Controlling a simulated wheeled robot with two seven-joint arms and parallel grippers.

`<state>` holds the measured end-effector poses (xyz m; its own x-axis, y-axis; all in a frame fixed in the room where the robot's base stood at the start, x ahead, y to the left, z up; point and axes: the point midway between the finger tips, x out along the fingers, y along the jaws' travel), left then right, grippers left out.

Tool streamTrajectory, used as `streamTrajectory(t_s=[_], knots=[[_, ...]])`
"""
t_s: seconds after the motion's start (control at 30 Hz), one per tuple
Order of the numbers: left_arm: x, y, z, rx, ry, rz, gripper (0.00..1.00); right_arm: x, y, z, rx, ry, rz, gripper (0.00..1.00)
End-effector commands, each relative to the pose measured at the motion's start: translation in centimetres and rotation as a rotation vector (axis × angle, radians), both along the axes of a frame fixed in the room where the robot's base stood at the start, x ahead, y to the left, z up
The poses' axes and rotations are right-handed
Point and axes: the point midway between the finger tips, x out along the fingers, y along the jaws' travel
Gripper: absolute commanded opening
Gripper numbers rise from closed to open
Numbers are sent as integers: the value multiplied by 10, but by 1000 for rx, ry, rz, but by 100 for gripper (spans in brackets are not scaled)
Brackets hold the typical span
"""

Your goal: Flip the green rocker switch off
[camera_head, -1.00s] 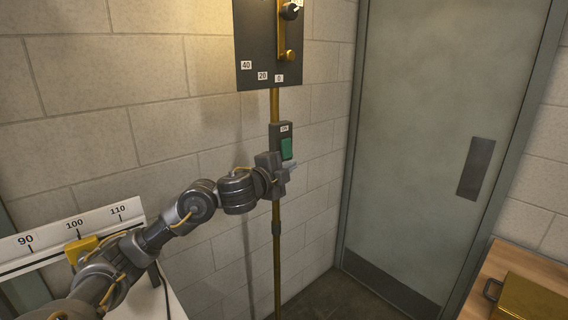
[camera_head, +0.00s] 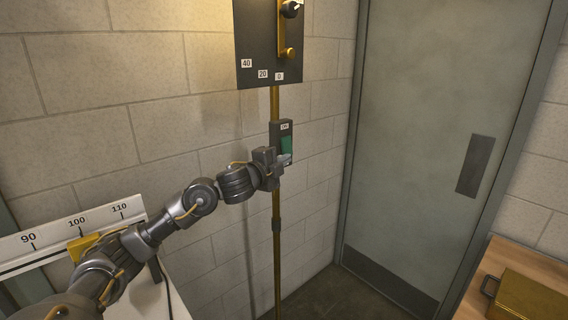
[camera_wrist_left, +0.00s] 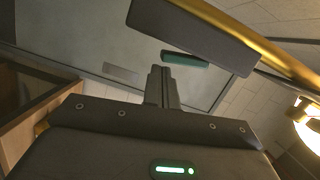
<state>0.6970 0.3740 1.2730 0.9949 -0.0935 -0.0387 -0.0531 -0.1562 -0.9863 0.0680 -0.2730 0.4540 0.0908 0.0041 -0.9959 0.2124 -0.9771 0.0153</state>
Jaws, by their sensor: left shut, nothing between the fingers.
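Contact cannot be told for sure. In the left wrist view the shut fingers (camera_wrist_left: 161,86) point up toward the green rocker (camera_wrist_left: 185,59), which stands out beside the dark housing (camera_wrist_left: 195,32). My right gripper is not in view.
The brass pole (camera_head: 277,260) runs down in front of the block wall. A dark panel (camera_head: 262,50) with a brass slider and number labels sits above the switch. A grey door (camera_head: 430,120) stands to the right. A brass box (camera_head: 530,300) rests on a wooden surface at lower right.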

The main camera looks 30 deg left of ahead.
Motion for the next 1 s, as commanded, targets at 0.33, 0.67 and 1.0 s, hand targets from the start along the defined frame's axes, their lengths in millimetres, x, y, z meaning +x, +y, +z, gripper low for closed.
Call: streamTrajectory(t_s=[0.33,0.67,1.0], knots=[[2,6,-14,223,-78,1,0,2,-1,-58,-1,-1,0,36],[3,9,-10,286,-100,0,0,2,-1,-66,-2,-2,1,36],[-4,-22,-21,287,-102,-3,0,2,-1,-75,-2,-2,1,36]])
